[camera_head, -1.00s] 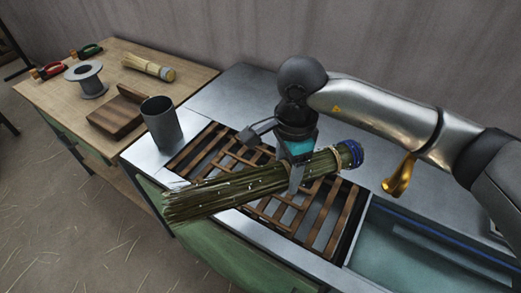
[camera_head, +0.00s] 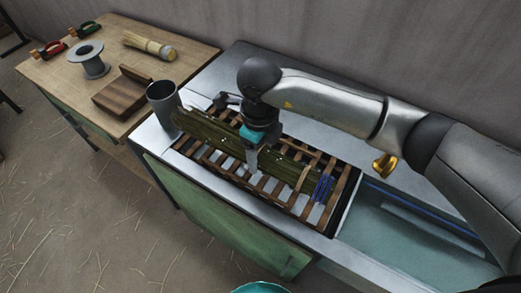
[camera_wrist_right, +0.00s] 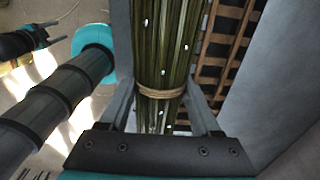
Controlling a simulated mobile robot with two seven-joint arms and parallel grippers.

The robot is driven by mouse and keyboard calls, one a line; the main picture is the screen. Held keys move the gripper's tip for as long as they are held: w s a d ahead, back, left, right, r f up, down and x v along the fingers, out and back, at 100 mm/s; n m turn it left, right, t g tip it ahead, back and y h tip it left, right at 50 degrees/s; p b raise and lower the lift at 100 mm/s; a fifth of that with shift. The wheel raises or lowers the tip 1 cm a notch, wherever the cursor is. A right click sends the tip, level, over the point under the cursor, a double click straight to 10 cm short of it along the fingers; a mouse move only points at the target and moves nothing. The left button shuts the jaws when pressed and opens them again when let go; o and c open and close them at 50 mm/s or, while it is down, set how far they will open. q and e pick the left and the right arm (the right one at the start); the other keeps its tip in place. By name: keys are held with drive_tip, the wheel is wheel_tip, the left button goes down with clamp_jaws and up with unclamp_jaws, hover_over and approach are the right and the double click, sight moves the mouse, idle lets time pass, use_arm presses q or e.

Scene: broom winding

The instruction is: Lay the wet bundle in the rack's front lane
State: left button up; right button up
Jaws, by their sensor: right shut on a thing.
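The wet bundle (camera_head: 205,128) is a long green sheaf with pale droplets and a blue band at its right end. My right gripper (camera_head: 252,165) is shut around its middle, beside a tan tie that shows in the right wrist view (camera_wrist_right: 160,92). The bundle runs lengthwise over the slatted wooden rack (camera_head: 213,157), its left end by the grey cup. Front slats show before it; I cannot tell whether it touches the rack or which lane it is over. In the right wrist view the rack (camera_wrist_right: 222,45) shows right of the bundle.
The grey cup (camera_head: 162,101) stands close to the bundle's left end. A water trough (camera_head: 400,235) lies right of the rack. A wooden table (camera_head: 60,100) at left holds a spool (camera_head: 90,60), a wooden block (camera_head: 122,93) and a pale broom bundle (camera_head: 150,45).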

sight(261, 180)
drive_tip(key=shift+f+b, duration=2.85)
drive_tip(key=shift+f, duration=1.15)
drive_tip(key=o, duration=1.5)
drive_tip(key=shift+r, duration=0.1)
wheel_tip(261, 180, up, 15)
drive_tip(key=shift+r+p, duration=0.1)
drive_tip(key=shift+p, duration=0.9)
